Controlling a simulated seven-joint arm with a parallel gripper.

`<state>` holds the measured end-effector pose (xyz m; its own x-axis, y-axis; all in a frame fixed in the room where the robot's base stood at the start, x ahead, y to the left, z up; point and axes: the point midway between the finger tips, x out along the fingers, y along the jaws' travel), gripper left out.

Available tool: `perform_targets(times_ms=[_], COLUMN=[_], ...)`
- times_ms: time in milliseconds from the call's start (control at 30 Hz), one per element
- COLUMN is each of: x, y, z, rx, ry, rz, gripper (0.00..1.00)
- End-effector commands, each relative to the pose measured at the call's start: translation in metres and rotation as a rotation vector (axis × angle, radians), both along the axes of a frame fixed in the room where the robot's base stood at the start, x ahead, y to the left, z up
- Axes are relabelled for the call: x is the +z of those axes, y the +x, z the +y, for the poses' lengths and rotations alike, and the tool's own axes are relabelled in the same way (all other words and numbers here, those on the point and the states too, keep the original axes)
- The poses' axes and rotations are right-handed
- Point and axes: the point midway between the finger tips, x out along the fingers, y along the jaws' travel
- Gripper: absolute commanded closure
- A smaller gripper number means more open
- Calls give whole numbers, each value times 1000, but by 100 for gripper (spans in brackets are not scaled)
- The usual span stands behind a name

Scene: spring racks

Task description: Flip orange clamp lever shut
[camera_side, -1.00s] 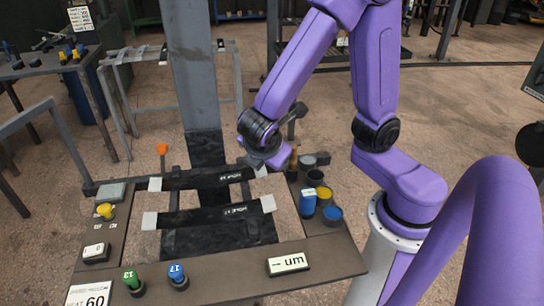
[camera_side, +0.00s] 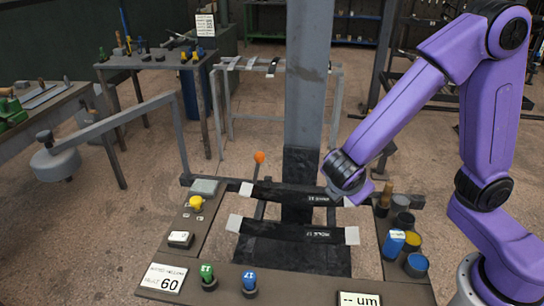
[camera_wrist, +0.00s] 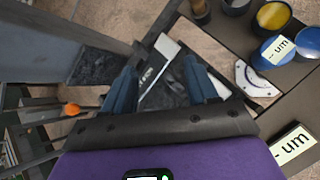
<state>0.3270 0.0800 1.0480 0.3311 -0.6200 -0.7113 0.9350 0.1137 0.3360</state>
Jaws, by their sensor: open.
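The clamp lever's orange knob (camera_side: 259,157) tops a thin dark stalk standing upright at the back left of the rack, behind the left end of the rear dark strip (camera_side: 290,196). In the wrist view the orange knob (camera_wrist: 71,109) is at the left, outside my fingers. My gripper (camera_wrist: 162,84) is open, with its two blue fingers apart and nothing held between them. In the side view my gripper (camera_side: 357,194) hangs at the right end of the rear strip, well to the right of the lever. Its fingertips are hard to make out there.
A front dark strip (camera_side: 290,232) with pale ends lies parallel to the rear one. A grey post (camera_side: 308,90) rises behind the rack. Blue and yellow pots (camera_side: 404,240) stand at the right. A yellow knob (camera_side: 196,202) and green and blue knobs (camera_side: 249,281) sit on the panel.

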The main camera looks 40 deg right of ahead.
Motion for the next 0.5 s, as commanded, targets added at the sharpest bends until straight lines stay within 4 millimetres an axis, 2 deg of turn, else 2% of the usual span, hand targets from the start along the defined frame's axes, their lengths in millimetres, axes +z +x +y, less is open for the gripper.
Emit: perform_targets(times_ms=[200, 400, 500], x=[-13, -29, -40], y=[59, 103, 119], z=[36, 79, 101], rx=[219, 419, 508], ry=[-336, -617, -733], rz=[-45, -97, -125], gripper=[42, 42, 42])
